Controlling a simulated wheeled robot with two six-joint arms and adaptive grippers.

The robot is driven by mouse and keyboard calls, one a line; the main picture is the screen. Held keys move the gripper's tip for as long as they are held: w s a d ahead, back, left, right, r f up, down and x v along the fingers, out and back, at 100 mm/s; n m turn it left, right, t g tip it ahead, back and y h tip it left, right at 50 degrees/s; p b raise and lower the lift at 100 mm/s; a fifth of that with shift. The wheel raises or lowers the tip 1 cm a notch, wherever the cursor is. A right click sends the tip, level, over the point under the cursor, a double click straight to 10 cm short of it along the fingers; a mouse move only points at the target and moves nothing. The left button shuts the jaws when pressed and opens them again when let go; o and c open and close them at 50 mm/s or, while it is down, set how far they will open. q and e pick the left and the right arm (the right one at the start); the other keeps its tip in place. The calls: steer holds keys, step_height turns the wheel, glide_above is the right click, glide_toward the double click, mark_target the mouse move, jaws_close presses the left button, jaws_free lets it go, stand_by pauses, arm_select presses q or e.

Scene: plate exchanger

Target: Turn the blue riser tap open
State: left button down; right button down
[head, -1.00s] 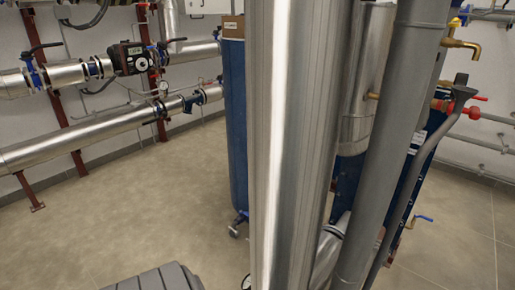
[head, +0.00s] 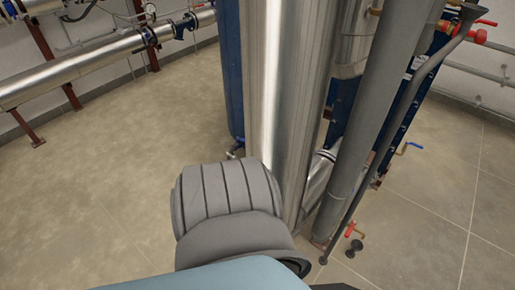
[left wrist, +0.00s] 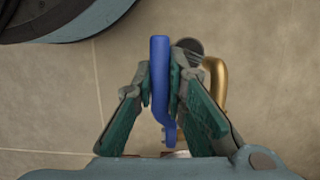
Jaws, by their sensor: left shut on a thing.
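In the left wrist view, a blue tap lever (left wrist: 159,50) runs up and down the picture, its lower end bent slightly right. My left gripper (left wrist: 162,82) has its green fingers on both sides of the lever and is shut on it. A curved brass spout (left wrist: 217,85) shows just right of the fingers, beside a grey round part (left wrist: 190,46). The tap's body is mostly hidden by the gripper. In the head view, my left arm covers the lower middle, and the held lever cannot be seen. My right gripper is in neither view.
A thick shiny vertical pipe (head: 285,100) and a grey pipe (head: 385,110) stand close ahead. A red-handled valve (head: 352,230) sits low beside them, and another small blue-handled tap (head: 410,147) is farther right. Open tiled floor (head: 110,190) lies left.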

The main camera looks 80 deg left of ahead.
arm_select(q)
steer(key=shift+s+r, duration=0.1)
stand_by(0.3)
steer(key=c, duration=1.6)
jaws_free()
steer(key=shift+w+a+r, duration=0.2)
steer(key=shift+w+r, duration=0.1)
steer(key=shift+r, duration=0.1)
steer(key=v, duration=0.6)
steer(key=shift+w+r, duration=0.1)
steer(key=shift+r, duration=0.2)
